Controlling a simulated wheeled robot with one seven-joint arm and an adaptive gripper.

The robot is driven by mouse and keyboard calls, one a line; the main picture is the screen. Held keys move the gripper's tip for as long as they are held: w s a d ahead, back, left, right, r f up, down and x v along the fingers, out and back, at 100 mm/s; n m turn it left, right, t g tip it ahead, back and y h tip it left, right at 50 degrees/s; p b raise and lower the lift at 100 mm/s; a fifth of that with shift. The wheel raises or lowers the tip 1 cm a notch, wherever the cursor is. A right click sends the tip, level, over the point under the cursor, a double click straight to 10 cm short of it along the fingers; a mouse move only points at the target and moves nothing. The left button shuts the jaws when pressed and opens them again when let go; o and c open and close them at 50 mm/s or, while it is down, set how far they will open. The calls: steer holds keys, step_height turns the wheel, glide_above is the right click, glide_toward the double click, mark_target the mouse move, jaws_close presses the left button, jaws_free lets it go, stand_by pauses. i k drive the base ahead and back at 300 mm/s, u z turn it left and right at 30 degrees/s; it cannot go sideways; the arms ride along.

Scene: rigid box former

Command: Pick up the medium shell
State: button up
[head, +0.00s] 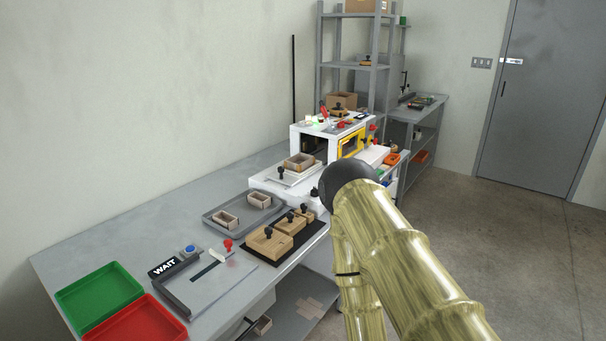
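Two open-topped box shells sit in a grey tray (238,222) on the bench: a left shell (226,219) and a right shell (259,200). A third, browner open box (299,162) sits on the white machine's front platform and looks larger. I cannot tell surely which of these is the medium shell. My arm rises from the lower right to a black joint, and a second link runs back down behind it. My gripper is not in view, and no shell is seen being held.
Wooden blocks with black knobs (269,241) stand on a black mat in front of the tray. A white machine (298,144) stands behind. Green (98,297) and red (140,322) trays and a WAIT sign (164,267) are at left. Bare bench lies along the wall.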

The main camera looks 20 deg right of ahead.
mark_target(299, 162)
steer(key=k, duration=0.25)
steer(key=z, duration=1.95)
steer(key=i, duration=1.65)
steer(key=u, duration=2.5)
